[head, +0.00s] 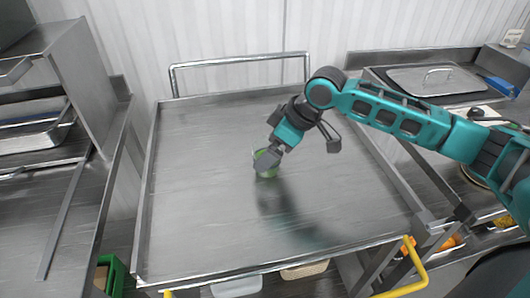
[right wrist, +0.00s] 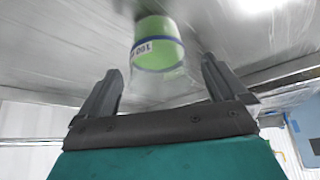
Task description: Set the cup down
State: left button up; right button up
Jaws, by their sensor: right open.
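The cup (right wrist: 158,50) is green and clear with a blue band and a white printed label. In the head view the cup (head: 265,170) is on the steel cart top, partly hidden by my right gripper (head: 268,160). In the right wrist view my right gripper (right wrist: 160,85) has its two fingers spread, one on each side of the cup, with gaps showing between fingers and cup. Whether the cup's base rests fully on the metal is hard to tell. My left gripper is not in view.
The steel cart top (head: 200,220) is otherwise bare, with raised rims and a rail (head: 240,62) at the back. A counter with a lidded pan (head: 435,80) stands at the right. Steel shelving with a tray (head: 35,135) stands at the left. Yellow handles (head: 405,270) are in front.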

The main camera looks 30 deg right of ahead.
jog(key=v, duration=0.8)
jog(key=shift+p, duration=0.35)
jog(key=shift+r, duration=0.15)
jog(key=shift+s, duration=0.1)
